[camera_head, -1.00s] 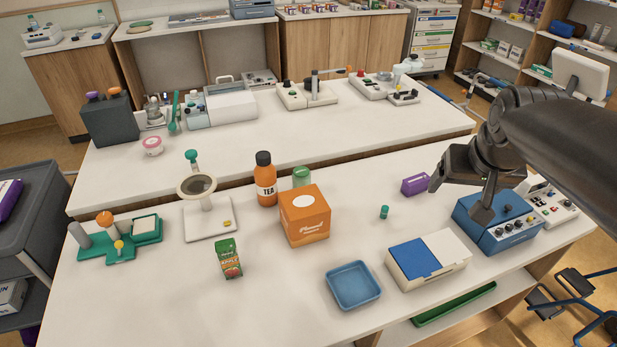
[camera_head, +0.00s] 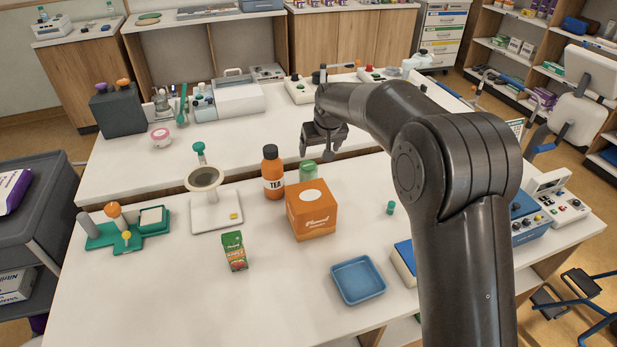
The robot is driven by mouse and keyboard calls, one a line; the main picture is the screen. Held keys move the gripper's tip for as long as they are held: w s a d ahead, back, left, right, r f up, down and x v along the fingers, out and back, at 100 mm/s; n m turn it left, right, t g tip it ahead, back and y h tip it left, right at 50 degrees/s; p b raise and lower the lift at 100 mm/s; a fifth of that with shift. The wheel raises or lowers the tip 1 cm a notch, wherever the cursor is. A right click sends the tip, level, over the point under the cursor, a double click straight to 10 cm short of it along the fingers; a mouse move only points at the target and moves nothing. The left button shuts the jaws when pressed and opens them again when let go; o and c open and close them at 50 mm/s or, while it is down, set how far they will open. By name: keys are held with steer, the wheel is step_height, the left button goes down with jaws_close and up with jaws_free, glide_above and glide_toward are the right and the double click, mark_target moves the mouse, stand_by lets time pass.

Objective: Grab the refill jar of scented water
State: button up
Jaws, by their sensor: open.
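A green jar or bottle with a pale green top (camera_head: 308,170) stands on the near white table, just behind the orange box (camera_head: 311,212). The box hides its lower part and no label shows, so I cannot confirm that it is the scented-water refill jar. My gripper (camera_head: 316,153) is open with its fingers pointing down. In the picture it appears just above the green top, apart from it, with nothing between the fingers. How far it is in depth is hard to tell.
An orange TEA bottle (camera_head: 273,173) stands close left of the green jar. My arm covers the table's right part. The counter behind (camera_head: 240,130) holds instruments.

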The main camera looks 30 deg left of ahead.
mark_target(308, 165)
steer(key=a+f, duration=0.1)
steer(key=f, duration=0.1)
steer(key=w+a+f, duration=0.1)
steer(key=f, duration=0.1)
steer(key=a+f, duration=0.1)
steer(key=f, duration=0.1)
steer(key=shift+w+a+f, duration=0.1)
steer(key=shift+w+a, duration=0.05)
steer(key=shift+a, duration=0.2)
steer(key=shift+s+x, duration=0.2)
steer(key=shift+x, duration=2.8)
steer(key=c, duration=1.2)
